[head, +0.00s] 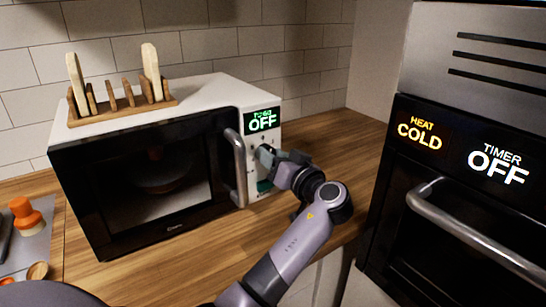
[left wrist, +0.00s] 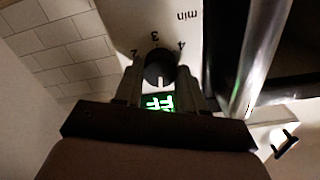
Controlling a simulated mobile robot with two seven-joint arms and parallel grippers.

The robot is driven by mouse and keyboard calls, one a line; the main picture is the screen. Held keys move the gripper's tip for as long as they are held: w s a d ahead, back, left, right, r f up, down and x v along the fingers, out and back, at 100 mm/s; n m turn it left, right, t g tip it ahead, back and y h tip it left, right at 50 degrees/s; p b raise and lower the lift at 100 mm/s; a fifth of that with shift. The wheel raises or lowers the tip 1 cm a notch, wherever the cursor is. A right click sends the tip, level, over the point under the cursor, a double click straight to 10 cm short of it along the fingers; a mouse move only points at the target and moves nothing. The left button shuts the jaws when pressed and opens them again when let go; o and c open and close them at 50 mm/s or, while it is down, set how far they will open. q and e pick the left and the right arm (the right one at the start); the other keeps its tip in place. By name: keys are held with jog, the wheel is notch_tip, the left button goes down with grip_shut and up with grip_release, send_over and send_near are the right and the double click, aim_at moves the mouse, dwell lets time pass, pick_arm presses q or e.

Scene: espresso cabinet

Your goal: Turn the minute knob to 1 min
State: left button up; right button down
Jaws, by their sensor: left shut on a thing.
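The white microwave (head: 215,95) stands on the wooden counter, its green display (head: 262,120) reading OFF. In the left wrist view the dark round minute knob (left wrist: 160,68) sits on the white panel, with upside-down marks 2, 3, 4 and "min" beside it. The knob's white pointer line faces the green display (left wrist: 160,103), away from the 3. My left gripper (head: 268,155) is at the microwave's control panel, and in the left wrist view its fingers (left wrist: 158,85) are shut on the knob, one on each side. In the head view the gripper largely hides the knob.
The microwave's door handle (head: 237,165) stands out close beside the gripper. A wooden rack (head: 120,108) is on top of the microwave. An oven with a bar handle (head: 470,235) is at right, reading HEAT COLD and TIMER OFF. An orange object (head: 25,215) is at far left.

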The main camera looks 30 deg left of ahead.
pick_arm(q)
jog(key=shift+m+p, duration=0.65)
jog(key=shift+m, duration=4.25)
jog(key=o, duration=1.1)
jog(key=shift+c, duration=0.2)
jog(key=b+v, duration=0.2)
jog(key=v, duration=0.5)
jog(key=shift+d, duration=0.1)
